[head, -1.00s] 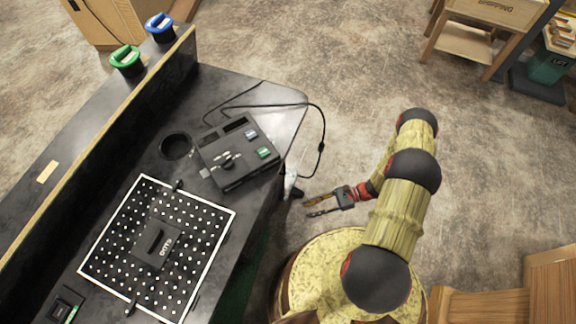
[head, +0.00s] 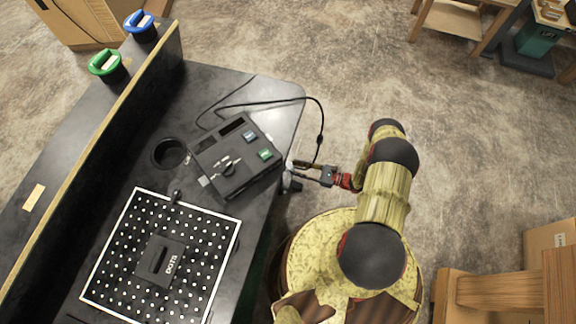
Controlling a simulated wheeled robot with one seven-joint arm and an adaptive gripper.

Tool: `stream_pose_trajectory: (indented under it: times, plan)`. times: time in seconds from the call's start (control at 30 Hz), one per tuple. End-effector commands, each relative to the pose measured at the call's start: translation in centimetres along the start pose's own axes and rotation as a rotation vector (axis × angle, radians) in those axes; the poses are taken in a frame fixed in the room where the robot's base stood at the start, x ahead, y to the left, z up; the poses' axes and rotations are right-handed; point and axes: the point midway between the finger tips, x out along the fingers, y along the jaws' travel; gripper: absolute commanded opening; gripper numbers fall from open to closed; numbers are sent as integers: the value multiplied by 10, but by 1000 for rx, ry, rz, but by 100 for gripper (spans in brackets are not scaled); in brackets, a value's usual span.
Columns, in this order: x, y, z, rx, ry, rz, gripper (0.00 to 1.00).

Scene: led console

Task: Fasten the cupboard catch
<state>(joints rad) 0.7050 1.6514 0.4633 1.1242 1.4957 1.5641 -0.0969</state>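A small whitish fitting with a dark lower end (head: 290,183) sticks out from the side of the black counter, below its right edge. It may be the cupboard catch, but it is too small to tell if it is fastened. The cupboard front is mostly hidden under the counter top. My gripper (head: 297,170) points left at this fitting, with its fingertips close to it. The two fingers look apart, with a gap between them. I cannot tell whether they touch the fitting.
A black console box (head: 236,160) with a cable (head: 318,115) lies on the counter top (head: 213,92); the cable loops over the edge near my gripper. A dotted board (head: 205,235) lies nearer. Green (head: 106,63) and blue (head: 139,25) knobs stand on the back ledge.

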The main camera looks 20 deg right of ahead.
Motion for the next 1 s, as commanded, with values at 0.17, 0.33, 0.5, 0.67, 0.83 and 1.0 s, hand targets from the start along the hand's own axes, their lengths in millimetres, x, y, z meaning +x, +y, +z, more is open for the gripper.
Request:
stream_pose_trajectory:
  times: [0.17,0.33,0.5,0.67,0.83,1.0]
  plan:
    - [27,1,-2,0,0,4,28]
    - [41,0,-1,-1,0,2,28]
    - [45,0,0,0,0,1,28]
    - [45,0,0,0,0,1,28]
    - [45,0,0,0,1,1,20]
    - [45,0,0,0,1,1,10]
